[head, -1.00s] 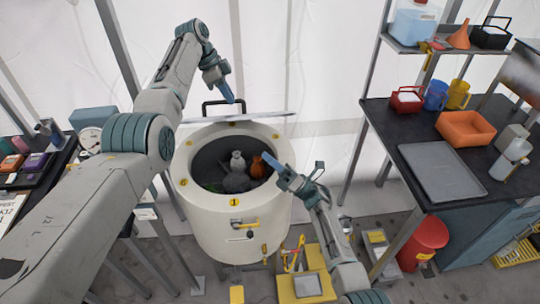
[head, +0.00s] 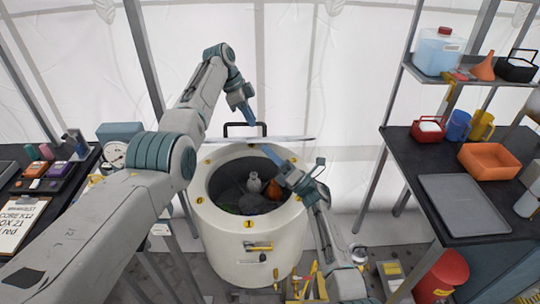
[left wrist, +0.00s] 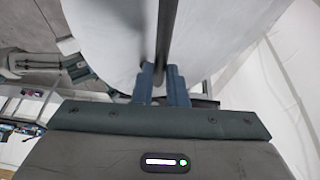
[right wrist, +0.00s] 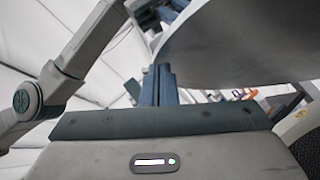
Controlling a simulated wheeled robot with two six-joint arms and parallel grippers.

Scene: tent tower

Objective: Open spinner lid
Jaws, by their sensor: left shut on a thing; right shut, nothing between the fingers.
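The spinner is a cream drum (head: 250,227) with yellow number marks on its rim and an open top. A few bottles (head: 254,183) sit in its dark inside. Its lid (head: 290,138) is raised at the back and seen nearly edge-on, with a black handle (head: 228,127) behind it. My left gripper (head: 251,121) is shut on the handle, whose dark bar (left wrist: 166,40) runs between the fingers in the left wrist view. My right gripper (head: 270,152) is shut and empty over the drum's right rim. The lid's grey face (right wrist: 240,40) is close ahead of it in the right wrist view.
A dark bench at right holds a grey tray (head: 462,205) and an orange bin (head: 488,160), with a shelf above. A dark table (head: 75,192) stands at left. A red bin (head: 442,275) and yellow items stand on the floor right of the drum.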

